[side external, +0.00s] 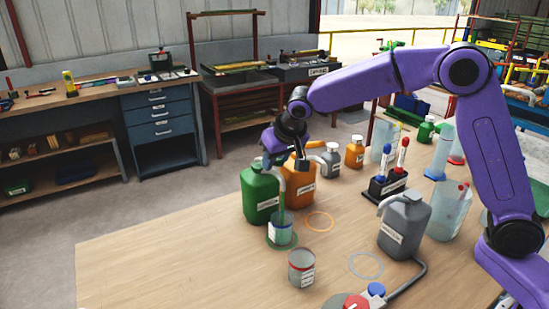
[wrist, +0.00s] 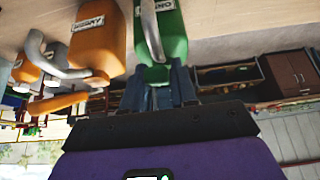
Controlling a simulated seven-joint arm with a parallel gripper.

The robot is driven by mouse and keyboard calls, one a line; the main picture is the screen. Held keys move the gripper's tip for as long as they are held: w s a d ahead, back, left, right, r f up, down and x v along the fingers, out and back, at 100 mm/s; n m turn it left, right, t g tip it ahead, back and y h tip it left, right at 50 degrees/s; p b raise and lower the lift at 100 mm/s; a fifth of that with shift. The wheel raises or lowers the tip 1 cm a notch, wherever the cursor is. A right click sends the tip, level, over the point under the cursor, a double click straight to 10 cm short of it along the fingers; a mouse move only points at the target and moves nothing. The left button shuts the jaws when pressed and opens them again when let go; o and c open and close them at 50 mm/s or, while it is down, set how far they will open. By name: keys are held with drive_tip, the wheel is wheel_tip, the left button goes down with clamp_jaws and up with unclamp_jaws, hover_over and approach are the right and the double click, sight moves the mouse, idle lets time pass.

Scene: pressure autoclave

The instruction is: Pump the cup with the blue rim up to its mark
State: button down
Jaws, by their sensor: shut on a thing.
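A green jug (side external: 260,195) with a pump top and grey spout stands at the table's left; it also shows in the wrist view (wrist: 174,40). My gripper (side external: 272,155) is above it, its fingers shut on the green pump head (wrist: 158,75). A clear cup with a bluish rim (side external: 281,234) stands on a green ring under the spout (side external: 282,183). A green stream runs from the spout down into this cup, and green liquid shows in it. The cup's mark cannot be made out.
An orange jug (side external: 301,185) stands close beside the green one. A grey jug (side external: 404,226) stands to the right. A marker rack (side external: 386,188) stands behind. The table's left front is clear.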

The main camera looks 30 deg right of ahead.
drive_tip(key=c, duration=1)
unclamp_jaws()
drive_tip(key=shift+o, duration=0.2)
drive_tip(key=shift+r, duration=0.1)
drive_tip(key=v, duration=1.7)
drive_tip(key=shift+s, duration=0.2)
